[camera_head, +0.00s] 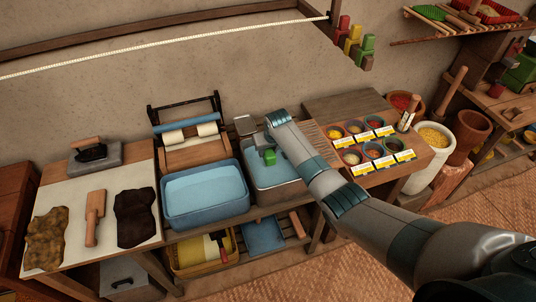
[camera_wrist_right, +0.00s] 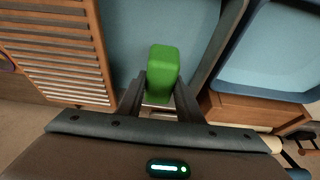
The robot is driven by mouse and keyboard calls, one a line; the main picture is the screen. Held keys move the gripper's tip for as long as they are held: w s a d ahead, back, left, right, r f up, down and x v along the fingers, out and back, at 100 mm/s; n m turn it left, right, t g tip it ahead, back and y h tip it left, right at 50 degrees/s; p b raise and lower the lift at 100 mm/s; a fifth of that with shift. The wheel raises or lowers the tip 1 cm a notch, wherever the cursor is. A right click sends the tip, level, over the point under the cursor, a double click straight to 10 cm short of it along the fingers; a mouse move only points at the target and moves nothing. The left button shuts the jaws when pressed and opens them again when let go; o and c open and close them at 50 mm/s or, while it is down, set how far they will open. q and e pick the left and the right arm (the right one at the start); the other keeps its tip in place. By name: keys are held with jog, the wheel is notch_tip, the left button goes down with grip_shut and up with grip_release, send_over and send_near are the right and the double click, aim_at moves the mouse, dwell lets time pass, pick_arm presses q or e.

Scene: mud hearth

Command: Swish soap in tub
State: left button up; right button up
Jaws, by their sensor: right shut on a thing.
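A green soap bar (camera_head: 269,157) shows over the right-hand, grey-rimmed tub (camera_head: 283,190), which holds pale blue water. My right gripper (camera_head: 264,147) points down over this tub and is shut on the soap. In the right wrist view the soap (camera_wrist_right: 163,68) stands between the two fingers of the gripper (camera_wrist_right: 160,92), with the blue water (camera_wrist_right: 120,35) behind it. I cannot tell whether the soap touches the water. My left gripper is not in view.
A blue tub (camera_head: 205,193) of water stands just left. A roller wringer (camera_head: 190,135) is behind it. A slatted wooden board (camera_head: 324,144) and a spice table (camera_head: 408,145) are to the right. A white-topped table (camera_head: 70,195) with cloths is at left.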

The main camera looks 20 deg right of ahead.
jog(key=shift+r, duration=4)
jog(key=shift+w+r, duration=0.15)
jog(key=shift+r, duration=0.1)
jog(key=s+a+r+b, duration=0.1)
jog(key=a+r+b, duration=0.1)
jog(key=r+b, duration=0.3)
jog(key=s+a+r+b, duration=0.1)
jog(key=s+r+b, duration=0.15)
jog(key=r, duration=0.45)
jog(key=s+f+b, duration=0.2)
jog(key=s+b, duration=0.2)
jog(key=s, duration=0.5)
jog(key=s+d+f+b, duration=0.1)
jog(key=s+b, duration=0.3)
jog(key=s, duration=0.6)
jog(key=shift+s+f, duration=0.15)
jog(key=shift+f, duration=0.55)
